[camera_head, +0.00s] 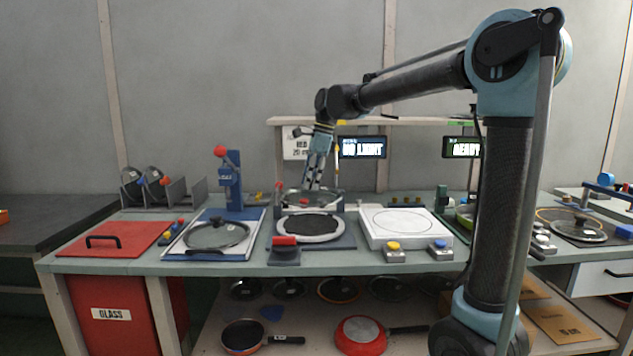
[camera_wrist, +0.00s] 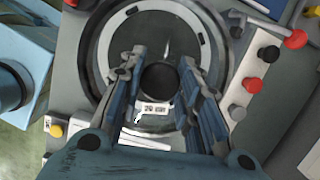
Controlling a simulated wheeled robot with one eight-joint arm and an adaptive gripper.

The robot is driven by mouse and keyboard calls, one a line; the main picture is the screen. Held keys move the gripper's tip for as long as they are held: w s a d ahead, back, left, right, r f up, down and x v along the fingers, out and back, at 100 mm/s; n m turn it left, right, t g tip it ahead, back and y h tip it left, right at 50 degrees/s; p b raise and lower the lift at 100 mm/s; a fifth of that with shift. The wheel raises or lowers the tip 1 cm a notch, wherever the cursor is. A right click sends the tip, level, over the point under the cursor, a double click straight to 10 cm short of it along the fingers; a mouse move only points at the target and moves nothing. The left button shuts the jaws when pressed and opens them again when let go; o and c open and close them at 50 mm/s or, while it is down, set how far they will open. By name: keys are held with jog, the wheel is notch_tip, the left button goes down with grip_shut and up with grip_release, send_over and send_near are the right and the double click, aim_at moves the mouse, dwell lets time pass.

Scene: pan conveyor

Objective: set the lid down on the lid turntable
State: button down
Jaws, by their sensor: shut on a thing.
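My gripper (camera_head: 313,187) points down at the back of the bench, its fingers shut on the dark round knob of a glass lid (camera_head: 311,198). In the wrist view the knob (camera_wrist: 160,86) sits between the two fingers, and the clear glass shows what lies beneath. The lid looks level, over a grey station with a round light ring (camera_wrist: 97,50). I cannot tell for sure whether this station is the lid turntable, or whether the lid touches it. The fingers hide part of the lid.
In front stands a dark round plate with a pale ring (camera_head: 336,236) and a red-topped block (camera_head: 285,243). A white box (camera_head: 375,236) is to the right. Another glass lid (camera_head: 217,234) lies on a blue-edged board to the left. A red-handled lever (camera_wrist: 294,38) stands close by.

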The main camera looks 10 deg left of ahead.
jog(key=shift+f, duration=0.15)
jog(key=shift+f, duration=3.75)
jog(key=shift+f, duration=0.5)
dwell(0.4)
jog(key=c, duration=1.1)
grip_release()
